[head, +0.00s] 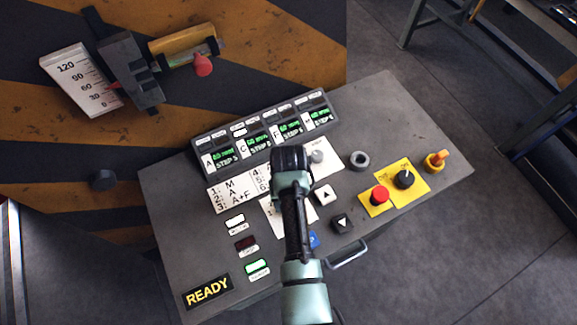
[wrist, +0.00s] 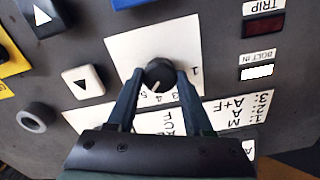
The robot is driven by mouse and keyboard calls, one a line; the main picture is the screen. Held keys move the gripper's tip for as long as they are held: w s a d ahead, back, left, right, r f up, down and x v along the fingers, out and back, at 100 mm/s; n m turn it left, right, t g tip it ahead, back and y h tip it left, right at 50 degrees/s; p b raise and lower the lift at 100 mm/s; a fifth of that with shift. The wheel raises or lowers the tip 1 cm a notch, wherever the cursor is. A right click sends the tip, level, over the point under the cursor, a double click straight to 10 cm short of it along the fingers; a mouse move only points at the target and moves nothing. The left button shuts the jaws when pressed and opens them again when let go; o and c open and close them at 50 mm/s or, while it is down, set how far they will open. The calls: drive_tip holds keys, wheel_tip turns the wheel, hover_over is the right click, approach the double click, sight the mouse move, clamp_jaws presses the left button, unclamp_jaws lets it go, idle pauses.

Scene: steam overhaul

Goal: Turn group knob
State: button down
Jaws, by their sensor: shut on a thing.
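The group knob (wrist: 160,73) is a small round black knob on a white numbered plate (wrist: 125,48) in the wrist view. Its white pointer mark faces down and slightly left in that view, towards the printed digits; the exact digit is unclear. My gripper (wrist: 160,79) is shut on the knob, with one dark finger on each side. In the head view my arm covers the knob and the fingertips. Only parts of its white plate (head: 270,213) show beside the arm.
A white arrow button (head: 323,195), dark arrow button (head: 342,223), grey ring (head: 360,160), red button (head: 380,195) and black selector (head: 404,179) lie to the right. Step displays (head: 257,140) stand behind. Lit READY sign (head: 207,291) is at front left.

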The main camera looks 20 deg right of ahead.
drive_tip(key=shift+w, duration=0.1)
drive_tip(key=shift+c, duration=1.5)
unclamp_jaws()
wheel_tip(320, 180, up, 13)
drive_tip(key=b, duration=0.1)
